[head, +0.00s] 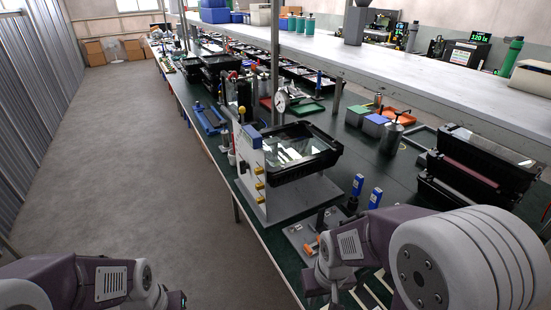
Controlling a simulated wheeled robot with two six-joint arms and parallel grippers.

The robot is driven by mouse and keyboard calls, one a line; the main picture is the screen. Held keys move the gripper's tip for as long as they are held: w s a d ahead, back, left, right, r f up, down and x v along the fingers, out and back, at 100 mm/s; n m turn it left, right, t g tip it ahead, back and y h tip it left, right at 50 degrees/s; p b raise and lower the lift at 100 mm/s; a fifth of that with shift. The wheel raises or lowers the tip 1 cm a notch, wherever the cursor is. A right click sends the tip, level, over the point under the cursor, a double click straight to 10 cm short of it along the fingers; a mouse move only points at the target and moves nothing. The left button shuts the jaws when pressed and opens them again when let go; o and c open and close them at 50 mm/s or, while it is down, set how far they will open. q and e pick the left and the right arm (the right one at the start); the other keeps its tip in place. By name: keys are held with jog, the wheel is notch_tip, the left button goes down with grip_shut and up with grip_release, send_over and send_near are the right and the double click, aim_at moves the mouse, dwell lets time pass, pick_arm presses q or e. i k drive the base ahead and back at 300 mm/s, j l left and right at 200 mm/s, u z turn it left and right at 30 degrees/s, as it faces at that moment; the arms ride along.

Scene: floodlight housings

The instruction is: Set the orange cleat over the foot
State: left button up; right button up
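A small orange piece (311,248), which looks like the cleat, is low in the head view beside a grey base plate (296,236). My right arm partly hides it. A dark upright post (320,219) stands by the plate; I cannot tell whether this is the foot. My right gripper (318,286) is at the bottom edge, just below the orange piece in the picture. Its fingers are not clear, so open or shut cannot be told. My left arm enters at the bottom left over the floor; its gripper fingers are out of view.
A floodlight housing (322,163) with a dark frame sits on a grey stand with yellow knobs. Two blue-capped bottles (357,186) stand right of it. Black housings (478,168) crowd the right. The floor (135,150) left of the bench is clear.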

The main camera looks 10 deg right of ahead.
aim_at(312, 249)
jog(key=z, duration=0.9)
